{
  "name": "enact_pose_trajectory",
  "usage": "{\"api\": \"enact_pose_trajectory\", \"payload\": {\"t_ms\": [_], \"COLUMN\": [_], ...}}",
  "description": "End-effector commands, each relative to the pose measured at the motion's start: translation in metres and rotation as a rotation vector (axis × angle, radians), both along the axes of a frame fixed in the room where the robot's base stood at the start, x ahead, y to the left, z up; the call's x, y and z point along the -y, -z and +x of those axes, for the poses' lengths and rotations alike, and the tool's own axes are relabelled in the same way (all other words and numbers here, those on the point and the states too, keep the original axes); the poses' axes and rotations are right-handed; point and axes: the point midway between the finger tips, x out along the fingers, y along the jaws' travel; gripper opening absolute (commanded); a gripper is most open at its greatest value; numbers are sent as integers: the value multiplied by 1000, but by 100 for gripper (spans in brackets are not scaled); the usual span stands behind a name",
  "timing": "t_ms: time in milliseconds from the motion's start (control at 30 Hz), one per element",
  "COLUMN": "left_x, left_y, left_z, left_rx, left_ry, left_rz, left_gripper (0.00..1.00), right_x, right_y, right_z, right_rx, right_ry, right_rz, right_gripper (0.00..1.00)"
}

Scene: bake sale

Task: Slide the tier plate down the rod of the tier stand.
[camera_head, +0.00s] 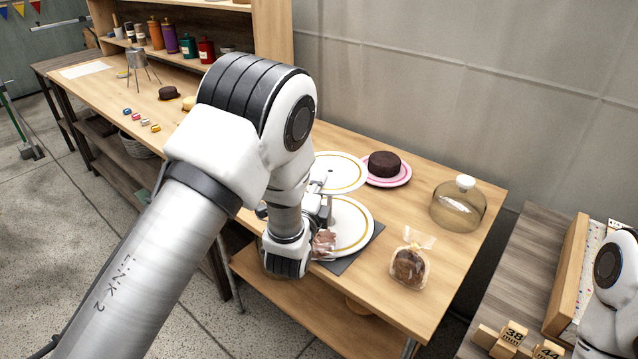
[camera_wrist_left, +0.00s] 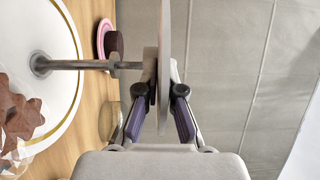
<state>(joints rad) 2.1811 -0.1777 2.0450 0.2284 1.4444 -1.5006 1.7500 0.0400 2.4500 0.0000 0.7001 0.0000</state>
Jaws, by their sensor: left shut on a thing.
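The tier plate (camera_head: 345,170), white with a gold ring, is level above the stand's larger bottom plate (camera_head: 355,235). My left gripper (camera_head: 320,205) is shut on the tier plate's near rim. In the left wrist view the tier plate (camera_wrist_left: 164,30) is edge-on between the fingers (camera_wrist_left: 163,100). The metal rod (camera_wrist_left: 85,65) rises from the bottom plate (camera_wrist_left: 62,115) to a collar at the tier plate's underside, near the rod's top. I cannot tell for sure whether the rod passes through the plate's hole. My right gripper is out of view.
A chocolate cake (camera_head: 384,164) on a pink plate (camera_head: 402,178) stands close behind the tier plate. A glass dome (camera_head: 458,207) and a bagged cake (camera_head: 409,268) stand to the right. Bagged star cookies (camera_head: 323,243) lie by the bottom plate's near-left edge, beside my wrist.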

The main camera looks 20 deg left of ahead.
Motion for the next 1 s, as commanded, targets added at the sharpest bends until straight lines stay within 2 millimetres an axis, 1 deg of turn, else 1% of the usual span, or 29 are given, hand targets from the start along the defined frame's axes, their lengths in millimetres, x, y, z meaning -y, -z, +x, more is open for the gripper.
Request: {"api": "enact_pose_trajectory", "payload": {"t_ms": [1000], "left_x": [0], "left_y": [26], "left_z": [0], "left_rx": [2], "left_ry": [0], "left_rz": [0], "left_gripper": [0], "right_x": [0], "right_y": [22], "right_z": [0], "right_rx": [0], "right_ry": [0], "right_rz": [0], "right_gripper": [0]}}
